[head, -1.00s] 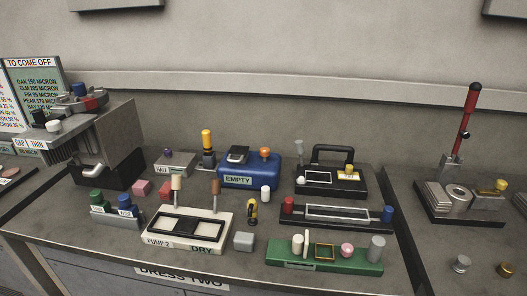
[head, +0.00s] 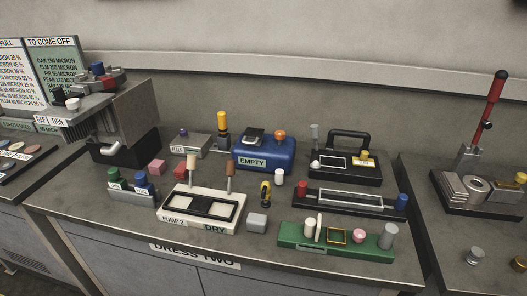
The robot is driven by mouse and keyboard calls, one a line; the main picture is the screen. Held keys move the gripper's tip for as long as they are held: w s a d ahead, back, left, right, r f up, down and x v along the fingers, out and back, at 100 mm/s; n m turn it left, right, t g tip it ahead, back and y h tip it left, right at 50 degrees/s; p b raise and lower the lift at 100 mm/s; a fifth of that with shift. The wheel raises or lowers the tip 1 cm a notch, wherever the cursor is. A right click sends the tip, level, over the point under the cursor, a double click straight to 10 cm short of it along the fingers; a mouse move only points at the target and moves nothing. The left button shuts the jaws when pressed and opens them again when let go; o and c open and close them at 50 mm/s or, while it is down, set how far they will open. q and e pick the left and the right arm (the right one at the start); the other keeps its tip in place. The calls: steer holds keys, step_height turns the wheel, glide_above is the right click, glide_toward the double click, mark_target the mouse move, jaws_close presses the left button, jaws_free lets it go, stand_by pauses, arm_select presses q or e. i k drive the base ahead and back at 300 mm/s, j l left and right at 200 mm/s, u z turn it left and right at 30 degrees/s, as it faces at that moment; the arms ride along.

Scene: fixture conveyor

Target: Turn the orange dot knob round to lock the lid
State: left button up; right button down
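A blue box (head: 263,155) labelled EMPTY stands at the back middle of the bench. An orange knob (head: 280,134) sits on its top right, and a dark, grey-topped part (head: 254,135) sits on its top left. I cannot make out a separate orange dot on any knob at this size, so I cannot tell for sure which is the orange dot knob. Neither of my grippers is in view.
A white PUMP 2 tray (head: 202,226), a green fixture (head: 290,239) and a black long fixture (head: 350,207) stand in front. A handled black plate (head: 318,174) is right of the box. A grey machine (head: 130,112) stands left.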

mark_target(279, 135)
steer(key=i+l+u, duration=0.1)
steer(key=u, duration=0.35)
steer(key=i+l+u, duration=0.1)
steer(key=u, duration=0.3)
steer(key=i+l+u, duration=0.1)
steer(key=u, duration=0.35)
